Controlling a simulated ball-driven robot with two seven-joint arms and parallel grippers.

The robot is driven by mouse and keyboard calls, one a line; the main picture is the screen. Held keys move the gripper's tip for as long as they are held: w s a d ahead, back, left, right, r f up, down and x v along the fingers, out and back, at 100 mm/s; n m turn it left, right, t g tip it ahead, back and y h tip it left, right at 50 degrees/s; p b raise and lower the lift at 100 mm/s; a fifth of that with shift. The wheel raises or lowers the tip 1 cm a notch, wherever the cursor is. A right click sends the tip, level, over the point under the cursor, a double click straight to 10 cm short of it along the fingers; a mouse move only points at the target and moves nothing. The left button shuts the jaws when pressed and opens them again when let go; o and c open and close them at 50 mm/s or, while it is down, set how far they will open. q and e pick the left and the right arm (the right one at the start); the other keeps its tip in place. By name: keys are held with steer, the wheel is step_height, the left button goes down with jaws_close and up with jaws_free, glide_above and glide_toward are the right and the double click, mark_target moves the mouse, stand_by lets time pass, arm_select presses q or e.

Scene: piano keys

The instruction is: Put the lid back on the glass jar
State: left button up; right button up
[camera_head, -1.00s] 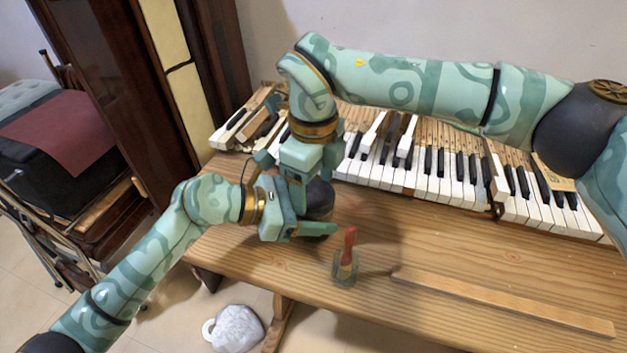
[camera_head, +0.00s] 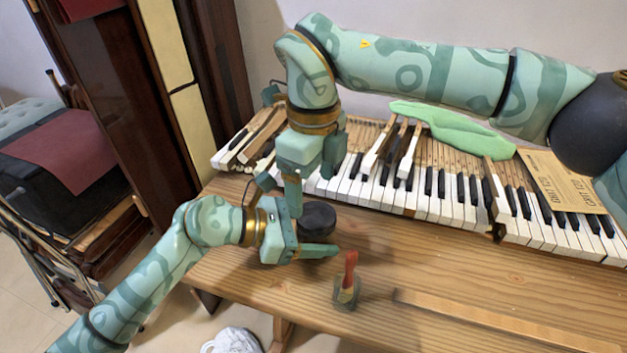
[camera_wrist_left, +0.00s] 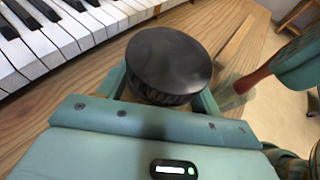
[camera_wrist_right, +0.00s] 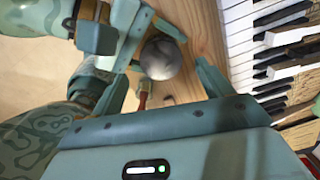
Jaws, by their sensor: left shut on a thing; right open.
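A round black lid (camera_head: 317,217) lies level at the left gripper, in front of the keys. It fills the middle of the left wrist view (camera_wrist_left: 168,62); the right wrist view shows its round top (camera_wrist_right: 163,57). My left gripper (camera_head: 312,232) is shut, its fingers on either side just below the lid, around what appears to be the jar. The glass is almost wholly hidden, so how the lid sits on it cannot be told. My right gripper (camera_head: 300,190) is open and empty, above and behind the lid.
A wooden strip (camera_head: 490,322) lies on the bench (camera_head: 390,265). Behind are piano keys (camera_head: 440,195), a green cloth (camera_head: 455,130) and a card (camera_head: 560,180).

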mark_target(316, 214)
steer(key=r+n, duration=0.1)
steer(key=n, duration=0.2)
steer(key=shift+r, duration=0.2)
steer(key=n, duration=0.2)
steer(key=r+n, duration=0.1)
steer(key=n, duration=0.2)
steer(key=shift+d, duration=0.1)
steer(key=n, duration=0.4)
steer(key=shift+d+r+n, duration=0.1)
steer(key=shift+r+n, duration=0.05)
steer(key=shift+n, duration=0.25)
steer(key=n, duration=0.3)
steer(key=shift+s+d, duration=0.1)
steer(key=shift+s, duration=0.05)
steer(key=shift+f, duration=4.05)
